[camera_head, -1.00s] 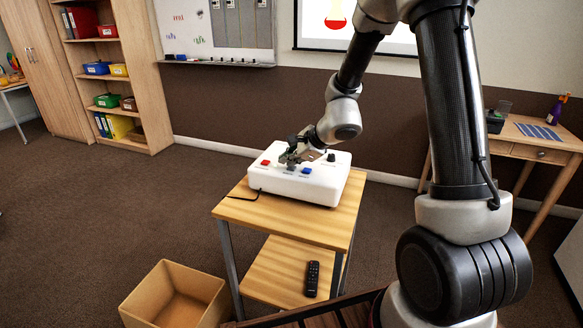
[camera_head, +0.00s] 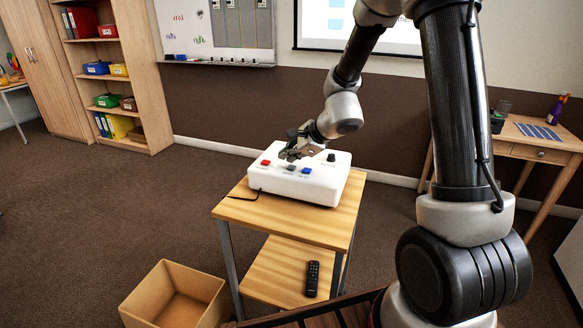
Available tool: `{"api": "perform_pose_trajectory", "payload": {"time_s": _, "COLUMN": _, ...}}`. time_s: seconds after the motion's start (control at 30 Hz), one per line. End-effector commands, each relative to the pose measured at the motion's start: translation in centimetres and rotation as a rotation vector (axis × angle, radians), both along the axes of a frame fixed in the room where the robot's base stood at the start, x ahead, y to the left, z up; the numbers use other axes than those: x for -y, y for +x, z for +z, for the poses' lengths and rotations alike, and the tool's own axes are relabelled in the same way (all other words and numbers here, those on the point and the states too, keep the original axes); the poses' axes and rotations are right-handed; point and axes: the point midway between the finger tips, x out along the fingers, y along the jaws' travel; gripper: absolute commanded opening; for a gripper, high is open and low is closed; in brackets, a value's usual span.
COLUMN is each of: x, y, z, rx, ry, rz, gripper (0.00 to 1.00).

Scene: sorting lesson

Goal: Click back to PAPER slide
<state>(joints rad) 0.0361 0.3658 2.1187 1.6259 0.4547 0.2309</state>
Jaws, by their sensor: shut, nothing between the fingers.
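A white control box (camera_head: 325,181) sits on the small wooden table. On its top are a red button (camera_head: 265,162), a grey button (camera_head: 290,167), a blue button (camera_head: 306,171) and a black knob (camera_head: 331,157). My gripper (camera_head: 286,156) is shut and empty, just above the box between the red and grey buttons. The projection screen (camera_head: 375,38) at the top shows a slide with light blue shapes; my arm hides much of it, and I cannot read a slide name.
A black remote (camera_head: 312,278) lies on the table's lower shelf. An open cardboard box (camera_head: 150,299) stands on the floor at lower left. A whiteboard (camera_head: 180,35) hangs behind. A desk (camera_head: 540,150) stands at right.

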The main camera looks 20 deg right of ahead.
Motion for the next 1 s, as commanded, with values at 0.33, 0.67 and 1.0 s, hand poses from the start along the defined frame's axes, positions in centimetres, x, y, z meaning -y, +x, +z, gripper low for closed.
{"api": "perform_pose_trajectory", "payload": {"time_s": 0.33, "x": -0.1, "y": 0.0, "z": 1.6, "rx": 0.003, "ry": 0.0, "rz": 0.003, "gripper": 0.0}}
{"api": "perform_pose_trajectory", "payload": {"time_s": 0.67, "x": -0.1, "y": 0.0, "z": 4.6, "rx": 0.002, "ry": 0.0, "rz": 0.001, "gripper": 0.0}}
{"api": "perform_pose_trajectory", "payload": {"time_s": 1.0, "x": 0.0, "y": 0.0, "z": 5.0, "rx": 0.0, "ry": 0.0, "rz": 0.0, "gripper": 0.0}}
